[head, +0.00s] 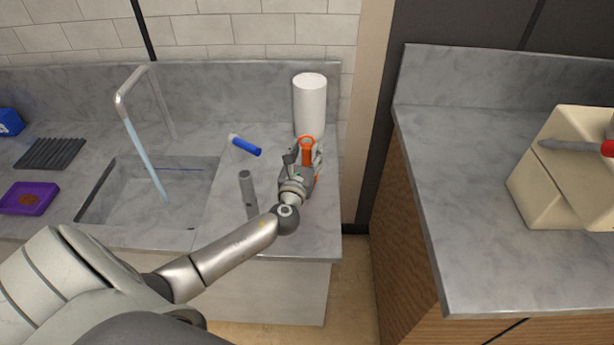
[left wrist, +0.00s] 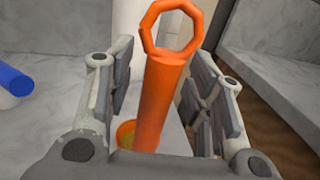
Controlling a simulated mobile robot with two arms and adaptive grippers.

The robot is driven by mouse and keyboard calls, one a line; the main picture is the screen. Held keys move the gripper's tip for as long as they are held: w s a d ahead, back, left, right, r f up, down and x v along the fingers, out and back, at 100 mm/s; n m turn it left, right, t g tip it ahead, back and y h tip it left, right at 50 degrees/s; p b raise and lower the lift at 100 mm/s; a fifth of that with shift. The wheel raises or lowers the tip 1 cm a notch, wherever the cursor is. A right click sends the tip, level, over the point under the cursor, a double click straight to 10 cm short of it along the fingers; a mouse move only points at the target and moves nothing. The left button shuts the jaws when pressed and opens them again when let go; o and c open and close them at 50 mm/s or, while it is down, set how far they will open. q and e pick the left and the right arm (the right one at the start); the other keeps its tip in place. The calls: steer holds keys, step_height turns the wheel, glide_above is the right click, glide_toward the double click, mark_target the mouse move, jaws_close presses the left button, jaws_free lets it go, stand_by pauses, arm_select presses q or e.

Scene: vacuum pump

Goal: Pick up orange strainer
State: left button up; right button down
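The orange strainer (head: 307,151) is at the right end of the sink counter, in front of a white cylinder. In the left wrist view, its upright orange handle (left wrist: 162,100) with a ring at the top stands between the two fingers. My left gripper (head: 305,163) is around the handle. In the left wrist view the left gripper (left wrist: 165,100) is open, with a gap on the handle's right side. The strainer's lower end is mostly hidden by the gripper. My right gripper is not in view.
A white cylinder (head: 310,104) stands just behind the strainer. A blue-handled item (head: 246,147) and a grey cylinder (head: 248,194) are left of the gripper. The sink (head: 150,190) has running water. A floor gap separates the right counter (head: 470,180).

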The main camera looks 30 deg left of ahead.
arm_select(q)
jaws_close()
